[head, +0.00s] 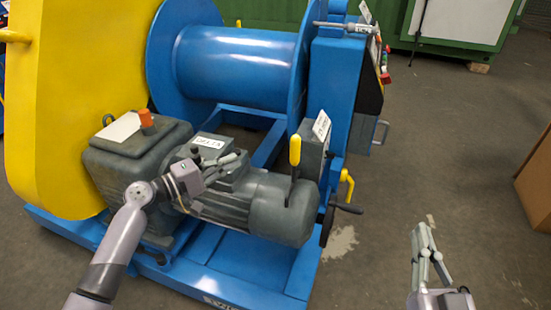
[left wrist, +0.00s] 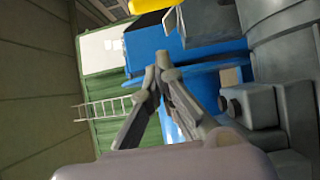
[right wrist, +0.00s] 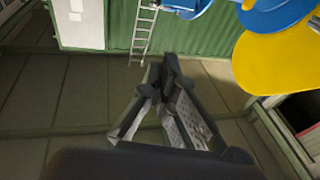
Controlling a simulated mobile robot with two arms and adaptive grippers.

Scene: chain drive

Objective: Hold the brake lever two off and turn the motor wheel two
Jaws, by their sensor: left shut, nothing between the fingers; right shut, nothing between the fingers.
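A grey motor (head: 270,208) sits on the blue frame. A yellow-handled lever (head: 295,150) stands upright on its right end, likely the brake lever. A dark handwheel (head: 327,224) with a crank handle (head: 347,208) is at the motor's right end, seen almost edge-on. A second yellow handle (head: 348,185) is just behind it. I cannot read which is number two. My left gripper (head: 232,159) is shut and empty over the motor, left of the upright lever and apart from it. My right gripper (head: 421,232) is shut and empty over bare floor, right of the handwheel.
A blue drum (head: 235,60) and a yellow guard (head: 75,90) rise behind the motor. A grey gearbox (head: 130,165) with an orange cap is left of it. A cardboard box (head: 537,185) stands at the right edge. The floor between box and machine is clear.

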